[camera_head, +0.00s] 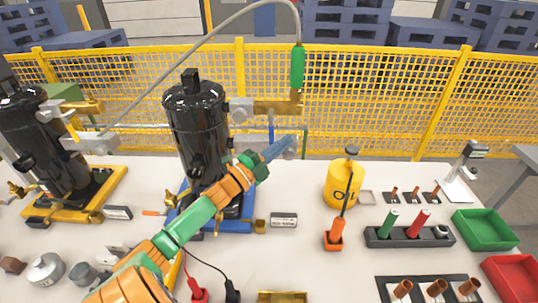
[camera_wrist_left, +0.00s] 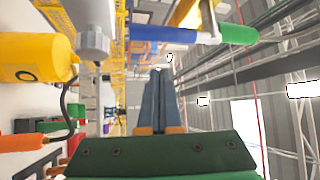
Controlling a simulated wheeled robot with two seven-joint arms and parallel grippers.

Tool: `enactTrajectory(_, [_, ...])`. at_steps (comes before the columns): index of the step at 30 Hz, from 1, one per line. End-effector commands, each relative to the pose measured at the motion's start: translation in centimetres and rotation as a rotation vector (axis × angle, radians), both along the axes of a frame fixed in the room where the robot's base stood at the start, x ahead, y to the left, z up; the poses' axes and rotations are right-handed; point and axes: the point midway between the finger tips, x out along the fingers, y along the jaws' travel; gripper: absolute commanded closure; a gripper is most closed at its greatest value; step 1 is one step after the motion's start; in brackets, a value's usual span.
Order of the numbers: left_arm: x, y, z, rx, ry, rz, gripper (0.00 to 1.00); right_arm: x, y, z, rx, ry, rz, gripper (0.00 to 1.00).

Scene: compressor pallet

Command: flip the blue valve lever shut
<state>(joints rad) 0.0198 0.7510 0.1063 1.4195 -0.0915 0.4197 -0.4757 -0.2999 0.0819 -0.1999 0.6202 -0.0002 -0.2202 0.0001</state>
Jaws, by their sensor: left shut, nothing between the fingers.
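The blue valve lever (camera_head: 271,128) hangs straight down from the brass valve (camera_head: 275,107) on the black compressor (camera_head: 197,125) at the middle of the table. It also shows as a blue bar in the wrist view (camera_wrist_left: 158,33). My left gripper (camera_head: 288,145) is shut and empty, its slim blue-grey fingers just below and to the right of the lever's lower end in the head view. In the wrist view its shut fingertips (camera_wrist_left: 158,72) point toward the lever area, with a visible gap. Contact is not seen. My right gripper is not in view.
A green hose fitting (camera_head: 297,68) with a grey hose rises from the valve's right end. A yellow cylinder (camera_head: 340,186) and an orange-handled tool (camera_head: 334,235) stand to the right. A second compressor (camera_head: 42,140) stands at left. Green (camera_head: 487,232) and red trays are far right.

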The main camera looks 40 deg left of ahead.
Motion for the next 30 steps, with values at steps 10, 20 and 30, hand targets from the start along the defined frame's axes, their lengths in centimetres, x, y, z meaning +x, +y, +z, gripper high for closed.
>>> enactTrajectory(10, [-6.9, 1.1, -0.4, 0.000, 0.003, -0.001, 1.00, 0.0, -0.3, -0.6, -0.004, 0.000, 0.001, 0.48])
enactTrajectory(20, [-8.0, 1.3, -0.2, 0.001, 0.000, -0.002, 1.00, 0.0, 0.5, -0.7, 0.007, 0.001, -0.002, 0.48])
enactTrajectory(30, [-8.0, 1.3, -0.2, 0.001, 0.000, -0.002, 1.00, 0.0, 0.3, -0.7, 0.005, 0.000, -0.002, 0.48])
